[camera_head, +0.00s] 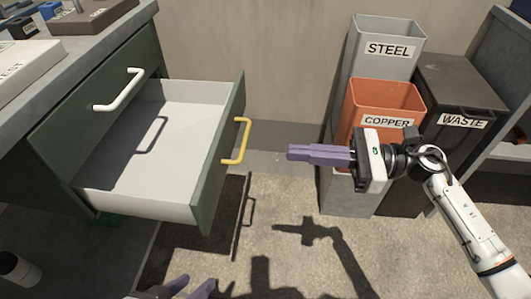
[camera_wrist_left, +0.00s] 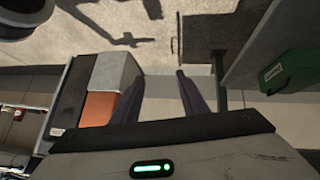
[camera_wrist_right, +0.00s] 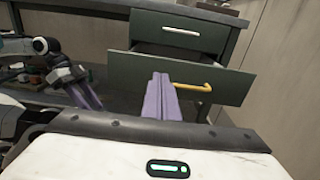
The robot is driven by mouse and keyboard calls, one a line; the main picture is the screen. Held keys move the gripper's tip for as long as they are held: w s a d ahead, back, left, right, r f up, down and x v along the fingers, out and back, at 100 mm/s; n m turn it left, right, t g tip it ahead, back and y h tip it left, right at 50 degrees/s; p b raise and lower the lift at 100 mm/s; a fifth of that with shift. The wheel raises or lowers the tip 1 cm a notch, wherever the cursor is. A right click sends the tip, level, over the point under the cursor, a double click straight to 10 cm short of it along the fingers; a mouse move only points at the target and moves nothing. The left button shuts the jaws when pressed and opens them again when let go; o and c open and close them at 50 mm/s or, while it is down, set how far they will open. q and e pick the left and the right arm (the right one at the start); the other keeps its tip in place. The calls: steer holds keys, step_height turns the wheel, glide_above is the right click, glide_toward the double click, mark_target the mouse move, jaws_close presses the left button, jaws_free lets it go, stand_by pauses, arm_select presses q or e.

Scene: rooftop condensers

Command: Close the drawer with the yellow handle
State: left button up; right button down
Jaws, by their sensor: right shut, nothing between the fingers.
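The drawer (camera_head: 140,160) is pulled well out of the dark green cabinet at left and looks empty. Its green front carries the yellow handle (camera_head: 240,142), which faces right. The right wrist view also shows the drawer front (camera_wrist_right: 130,75) and the yellow handle (camera_wrist_right: 195,87). My right gripper (camera_head: 289,152) is shut and empty, pointing left at the handle with a gap between them. My left gripper (camera_head: 188,286) is low at the bottom edge of the head view, only partly visible. Its fingers are apart and empty in the left wrist view (camera_wrist_left: 158,85).
A closed drawer with a white handle (camera_head: 119,90) sits above the open one. Bins marked STEEL (camera_head: 386,35), COPPER (camera_head: 385,95) and WASTE (camera_head: 460,95) stand at right, near my right arm. The floor between drawer and bins is clear.

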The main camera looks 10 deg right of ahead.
mark_target(218, 145)
steer(key=b+x, duration=0.1)
steer(key=x, duration=1.2)
steer(key=shift+w+a, duration=0.1)
steer(key=shift+a, duration=0.05)
